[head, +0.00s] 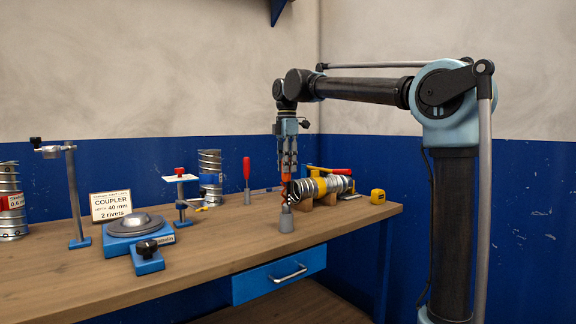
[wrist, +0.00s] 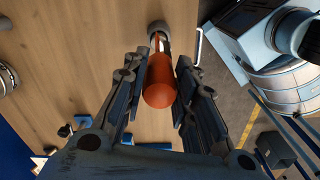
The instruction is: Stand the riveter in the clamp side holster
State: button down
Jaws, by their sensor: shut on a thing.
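The riveter (head: 285,190), with orange grips, hangs upright in my gripper (head: 287,168). My gripper is shut on it. In the wrist view the riveter's orange handle end (wrist: 160,92) lies between the fingers (wrist: 160,88). A small grey tapered holster (head: 286,223) stands on the bench directly below the riveter, left of the ribbed duct. The holster's round rim shows at the top of the wrist view (wrist: 158,27), at the far end of the riveter. I cannot tell whether the riveter's lower end is inside the holster or just above it.
The ribbed duct (head: 338,184) lies on wooden supports right of the holster, with a yellow band around it. A yellow tape measure (head: 378,197) sits near the right edge. A red-handled tool (head: 247,182) stands upright to the left. Bench front (head: 230,255) is clear.

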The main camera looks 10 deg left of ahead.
jog(key=shift+f, duration=0.1)
jog(key=c, duration=1.2)
grip_release()
notch_tip(320, 180, up, 12)
jog(key=shift+w, duration=0.1)
